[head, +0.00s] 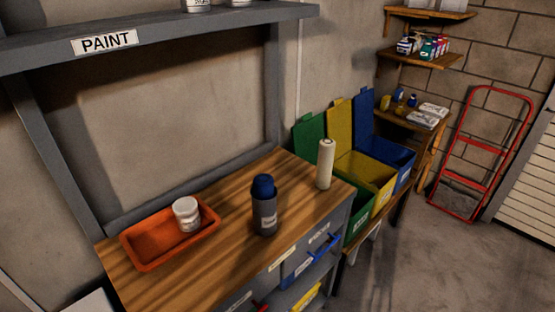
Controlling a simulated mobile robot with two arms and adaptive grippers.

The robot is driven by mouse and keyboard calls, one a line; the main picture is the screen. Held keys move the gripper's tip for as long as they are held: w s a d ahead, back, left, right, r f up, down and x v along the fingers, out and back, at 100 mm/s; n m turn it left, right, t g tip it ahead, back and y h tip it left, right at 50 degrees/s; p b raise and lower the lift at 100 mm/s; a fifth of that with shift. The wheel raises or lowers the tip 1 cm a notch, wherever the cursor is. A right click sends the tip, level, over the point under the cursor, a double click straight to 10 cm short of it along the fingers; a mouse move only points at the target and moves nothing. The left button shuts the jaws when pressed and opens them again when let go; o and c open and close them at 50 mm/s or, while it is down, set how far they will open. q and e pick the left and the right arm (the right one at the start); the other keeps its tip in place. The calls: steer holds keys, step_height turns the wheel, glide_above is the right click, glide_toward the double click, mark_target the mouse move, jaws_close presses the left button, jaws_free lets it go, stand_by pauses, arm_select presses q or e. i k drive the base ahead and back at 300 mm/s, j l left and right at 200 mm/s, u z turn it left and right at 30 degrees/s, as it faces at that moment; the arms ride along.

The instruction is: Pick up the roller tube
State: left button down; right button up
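The roller tube (325,165) is a cream-white cylinder. It stands upright near the right end of the wooden workbench top (225,238) in the head view. Nothing touches it. Neither of my grippers shows in this view.
A grey bottle with a blue cap (264,206) stands left of the tube. An orange tray (148,242) holding a white jar (186,213) lies farther left. A grey paint shelf (160,37) overhangs the bench. Green, yellow and blue bins (372,180) stand behind the tube to the right. Open floor lies at right.

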mark_target(265, 213)
steer(key=l+u, duration=0.2)
steer(key=u, duration=0.2)
steer(key=l+u, duration=0.2)
steer(key=u, duration=0.15)
steer(key=k+l+u, duration=0.15)
steer(key=u, duration=0.25)
steer(key=l+u, duration=0.2)
steer(key=u, duration=0.15)
steer(key=k, duration=0.05)
